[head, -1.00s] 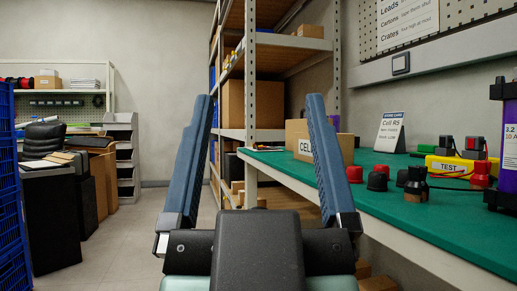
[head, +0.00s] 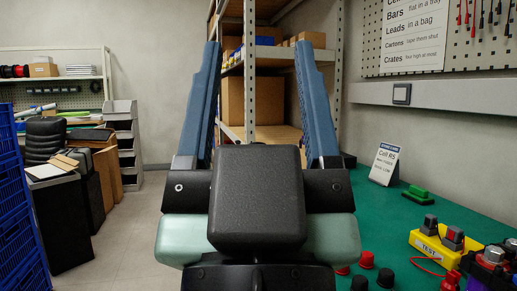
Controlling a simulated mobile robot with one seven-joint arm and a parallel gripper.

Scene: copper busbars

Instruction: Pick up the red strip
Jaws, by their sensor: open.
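My gripper (head: 257,50) points away from the camera in the middle of the head view. Its two long blue fingers are wide apart, with nothing between them but the shelving behind. I cannot make out a red strip anywhere in this view. The green bench top (head: 405,225) lies to the right of my gripper and partly behind its right side. Small red caps (head: 367,260) and a black cap (head: 386,278) stand on it near the bottom. My gripper body hides part of the bench and floor.
A yellow test block (head: 437,246), a green piece (head: 418,194) and a sign (head: 384,164) stand on the bench. A shelving rack (head: 335,85) is behind my gripper. Blue crates (head: 18,210) and a black bin (head: 62,222) stand left. Clear floor (head: 140,230) lies between.

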